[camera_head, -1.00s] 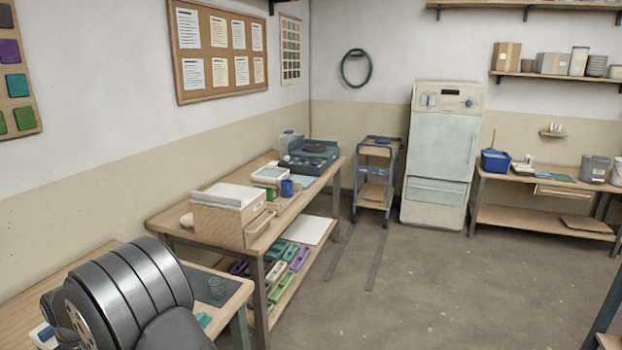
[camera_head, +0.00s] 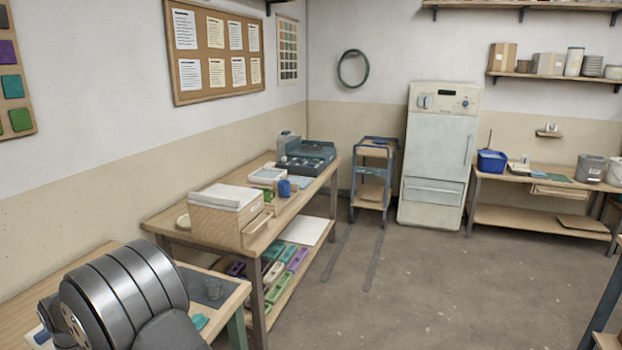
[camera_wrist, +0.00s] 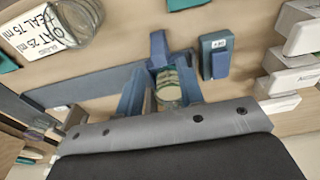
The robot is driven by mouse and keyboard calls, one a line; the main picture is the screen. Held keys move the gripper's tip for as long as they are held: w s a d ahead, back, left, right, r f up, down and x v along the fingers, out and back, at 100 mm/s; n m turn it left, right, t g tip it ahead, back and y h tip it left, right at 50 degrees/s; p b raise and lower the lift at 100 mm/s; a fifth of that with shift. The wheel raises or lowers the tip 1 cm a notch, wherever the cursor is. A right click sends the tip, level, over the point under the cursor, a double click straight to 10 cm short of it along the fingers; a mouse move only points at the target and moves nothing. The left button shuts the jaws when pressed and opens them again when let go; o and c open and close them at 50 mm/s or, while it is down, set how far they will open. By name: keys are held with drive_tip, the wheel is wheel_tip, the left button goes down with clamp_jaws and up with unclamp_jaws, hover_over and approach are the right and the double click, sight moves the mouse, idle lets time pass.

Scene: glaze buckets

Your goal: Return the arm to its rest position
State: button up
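My arm's dark ribbed link shows at the lower left of the head view, in front of the near table (camera_head: 225,308). My gripper is not visible there. In the wrist view my gripper (camera_wrist: 160,98) has two blue fingers standing apart from a grey bolted mount. A small round jar-like thing (camera_wrist: 168,90) with greenish bands shows between the fingers. A gap shows at its left side; I cannot tell how far below the fingertips it is.
A clear glass vessel (camera_wrist: 75,22) lies in the wrist view's upper left, beside a printed card (camera_wrist: 28,32). A blue block (camera_wrist: 215,56) and white labelled boxes (camera_wrist: 296,80) are at the right. In the head view, a workbench (camera_head: 165,222) stands behind the arm; the floor (camera_head: 430,290) is clear.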

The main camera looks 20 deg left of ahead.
wheel_tip(320, 180, down, 3)
drive_tip(key=shift+w+f, duration=0.1)
drive_tip(key=shift+w, duration=0.35)
drive_tip(key=o, duration=1.5)
drive_tip(key=shift+c, duration=0.2)
drive_tip(key=d+r+n+t+h, duration=0.2)
drive_tip(key=d+r+n+h, duration=0.4)
drive_tip(key=r, duration=0.4)
drive_tip(key=s+a+r+n+y, duration=0.2)
drive_tip(key=a+r+n+y, duration=0.3)
drive_tip(key=r, duration=0.4)
drive_tip(key=s+a+r+n+y, duration=0.35)
drive_tip(key=a+r+n, duration=0.3)
drive_tip(key=r, duration=0.25)
drive_tip(key=x, duration=0.6)
drive_tip(key=w+x, duration=0.1)
drive_tip(key=x, duration=0.2)
drive_tip(key=shift+d+f, duration=0.15)
drive_tip(key=shift+f, duration=0.05)
